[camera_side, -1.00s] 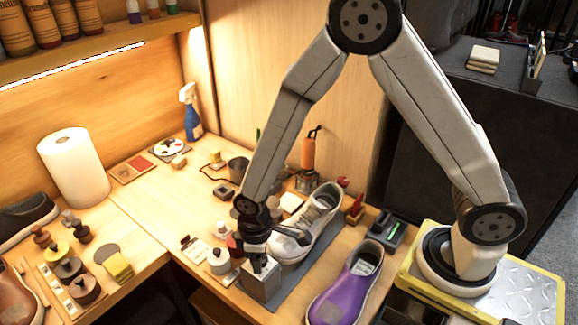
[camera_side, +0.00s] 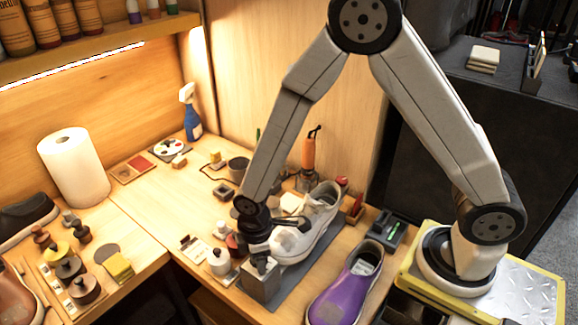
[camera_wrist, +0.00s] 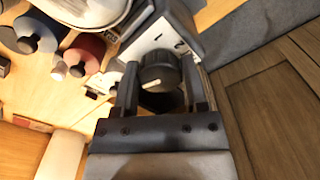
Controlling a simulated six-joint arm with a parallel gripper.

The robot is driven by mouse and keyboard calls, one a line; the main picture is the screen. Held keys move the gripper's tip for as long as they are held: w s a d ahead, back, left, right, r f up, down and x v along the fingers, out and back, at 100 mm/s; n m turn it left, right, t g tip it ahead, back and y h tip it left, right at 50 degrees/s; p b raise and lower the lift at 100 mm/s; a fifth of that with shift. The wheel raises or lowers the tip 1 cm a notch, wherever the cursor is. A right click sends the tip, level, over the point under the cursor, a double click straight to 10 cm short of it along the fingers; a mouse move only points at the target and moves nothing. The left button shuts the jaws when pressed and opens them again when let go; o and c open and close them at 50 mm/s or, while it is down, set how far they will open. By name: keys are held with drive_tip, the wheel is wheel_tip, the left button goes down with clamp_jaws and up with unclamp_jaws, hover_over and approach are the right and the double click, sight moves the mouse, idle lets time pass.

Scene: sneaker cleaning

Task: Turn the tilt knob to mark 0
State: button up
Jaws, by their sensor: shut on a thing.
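The tilt knob (camera_wrist: 158,70) is a dark round knob with a pale pointer line, seen in the wrist view on a stand with a white scale plate (camera_wrist: 163,38). Marks 1 and 2 show on the plate; I cannot make out mark 0. My gripper (camera_wrist: 158,80) is shut on the knob, one finger on each side. In the side view my gripper (camera_side: 262,262) is at the grey metal block (camera_side: 262,285) at the front end of the stand. The grey-white sneaker (camera_side: 318,222) sits on the stand just behind it. The knob is hidden there.
A purple shoe (camera_side: 345,290) stands to the right of the stand. A white jar (camera_side: 219,262) and other small bottles stand close to the left of my gripper. A grey mat (camera_side: 300,288) lies under the stand. A paper roll (camera_side: 74,168) is farther left.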

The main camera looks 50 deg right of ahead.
drive_tip(key=shift+n, duration=1.5)
drive_tip(key=o, duration=1)
drive_tip(key=shift+r, duration=0.15)
drive_tip(key=shift+r, duration=2.35)
